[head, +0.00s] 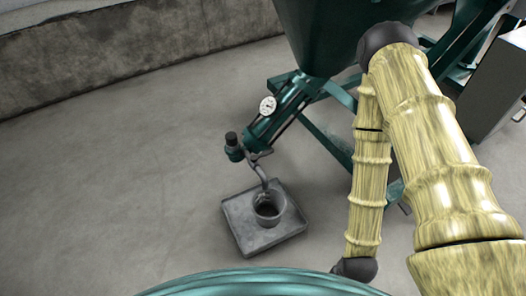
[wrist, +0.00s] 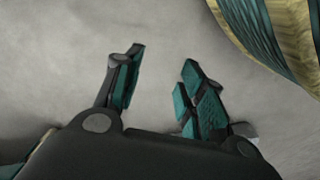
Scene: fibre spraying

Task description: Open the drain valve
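The drain valve (head: 259,154) appears to be the small grey fitting at the lower end of a green cylinder (head: 288,102) in the head view. A curved grey spout (head: 263,176) runs down from it into a grey pot (head: 268,208). Its handle is too small to make out clearly. My gripper (wrist: 162,58) shows in the wrist view with its two green-padded fingers apart and nothing between them. Bare floor lies behind the fingers. The valve is not seen in the wrist view, and the gripper is not seen in the head view.
The pot stands on a square grey tray (head: 238,219) on the floor. A round gauge (head: 268,106) and a black knob (head: 231,138) sit on the cylinder, below a green hopper (head: 318,38). Green frame legs (head: 322,133) stand to the right. The floor left is clear up to a wall (head: 130,40).

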